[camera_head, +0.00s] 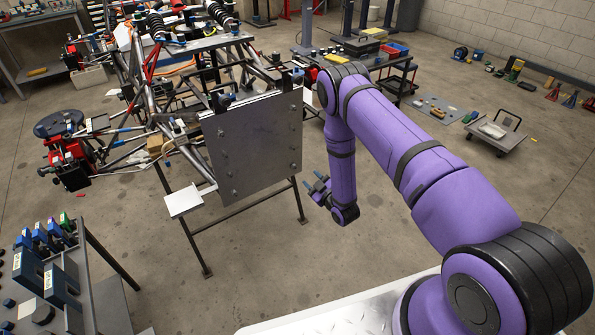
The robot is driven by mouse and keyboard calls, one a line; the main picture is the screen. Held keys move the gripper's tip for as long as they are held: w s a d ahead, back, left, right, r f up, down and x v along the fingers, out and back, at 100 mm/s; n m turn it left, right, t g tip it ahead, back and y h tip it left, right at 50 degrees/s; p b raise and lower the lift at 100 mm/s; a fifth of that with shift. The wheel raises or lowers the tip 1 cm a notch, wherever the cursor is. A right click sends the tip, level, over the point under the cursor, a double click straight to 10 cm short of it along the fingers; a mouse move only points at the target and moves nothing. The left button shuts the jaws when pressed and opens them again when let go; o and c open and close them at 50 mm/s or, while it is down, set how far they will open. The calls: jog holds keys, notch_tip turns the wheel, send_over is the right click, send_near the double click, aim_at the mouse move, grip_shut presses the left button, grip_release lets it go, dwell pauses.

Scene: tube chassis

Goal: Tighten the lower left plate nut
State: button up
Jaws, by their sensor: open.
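A grey square plate (257,145) stands upright on the front of the tube chassis (170,110). Small nuts show near its left and right edges. The lower left plate nut (234,192) is near the plate's bottom left corner; it is too small to tell how far it is screwed in. My gripper (315,183) is to the right of the plate's lower right corner, apart from it. Its two fingers are spread and point up and left, with nothing seen between them.
A dark stand (245,208) with legs is under the plate. A pale flat panel (184,201) juts out at its lower left. A tool bench (60,275) is at lower left, a dark cart (395,80) behind my arm.

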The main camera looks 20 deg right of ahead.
aim_at(294, 166)
jog(key=x, duration=0.3)
jog(key=f+x, duration=0.1)
jog(key=x, duration=0.5)
jog(key=shift+w+a+f, duration=0.1)
jog(key=shift+a+f, duration=0.1)
jog(key=shift+a, duration=0.2)
grip_shut()
